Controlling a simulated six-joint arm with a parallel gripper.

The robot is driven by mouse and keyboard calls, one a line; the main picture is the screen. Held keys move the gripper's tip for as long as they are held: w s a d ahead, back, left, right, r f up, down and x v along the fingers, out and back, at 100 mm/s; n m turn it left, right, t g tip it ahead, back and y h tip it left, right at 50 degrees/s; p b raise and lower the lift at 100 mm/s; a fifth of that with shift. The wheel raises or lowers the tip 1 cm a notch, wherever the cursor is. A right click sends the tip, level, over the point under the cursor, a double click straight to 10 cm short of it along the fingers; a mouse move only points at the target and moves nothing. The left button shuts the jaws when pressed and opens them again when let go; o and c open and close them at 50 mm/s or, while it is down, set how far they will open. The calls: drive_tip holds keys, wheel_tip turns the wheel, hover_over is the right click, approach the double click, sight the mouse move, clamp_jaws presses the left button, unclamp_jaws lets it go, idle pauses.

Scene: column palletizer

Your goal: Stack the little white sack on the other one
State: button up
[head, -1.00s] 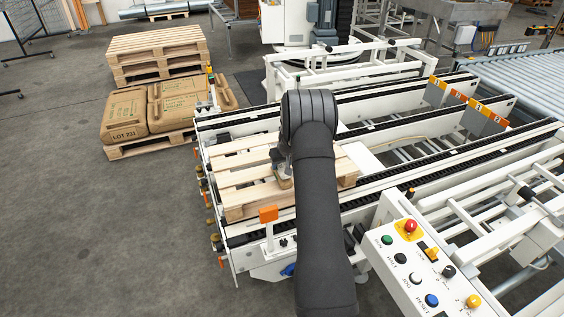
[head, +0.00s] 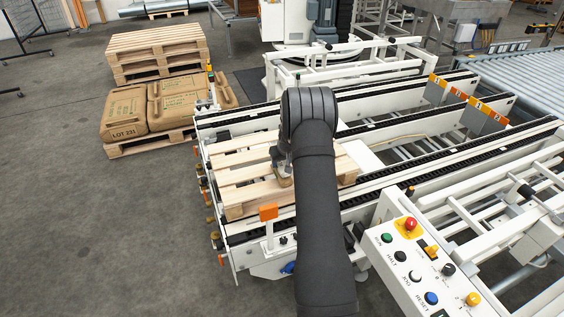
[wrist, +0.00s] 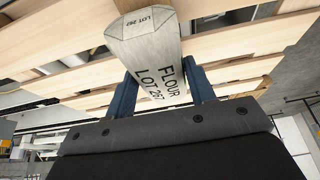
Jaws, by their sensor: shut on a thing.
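A small white sack (wrist: 150,62) printed "FLOUR LOT 267" is in the wrist view. My gripper (wrist: 162,74) is shut on it, with a blue finger on each side. Wooden pallet slats lie behind the sack; I cannot tell whether it touches them. In the head view my gripper (head: 284,164) is over the pallet (head: 240,178) on the conveyor, largely hidden by my dark arm. A small tan-and-pale shape (head: 284,181) shows just under it, too small to identify. I cannot make out a second white sack for certain; my arm covers part of the pallet.
A control panel with buttons (head: 427,262) stands at the lower right. An orange-topped post (head: 268,212) stands at the pallet's near edge. Big brown sacks (head: 124,112) lie on a floor pallet at left, before a stack of empty pallets (head: 155,48). The pallet's left part is bare.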

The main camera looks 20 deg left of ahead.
drive_tip(key=shift+f, duration=0.75)
idle(0.3)
drive_tip(key=o, duration=1.5)
drive_tip(key=shift+r, duration=0.1)
drive_tip(key=shift+r, duration=3.35)
drive_tip(key=shift+f, duration=3.35)
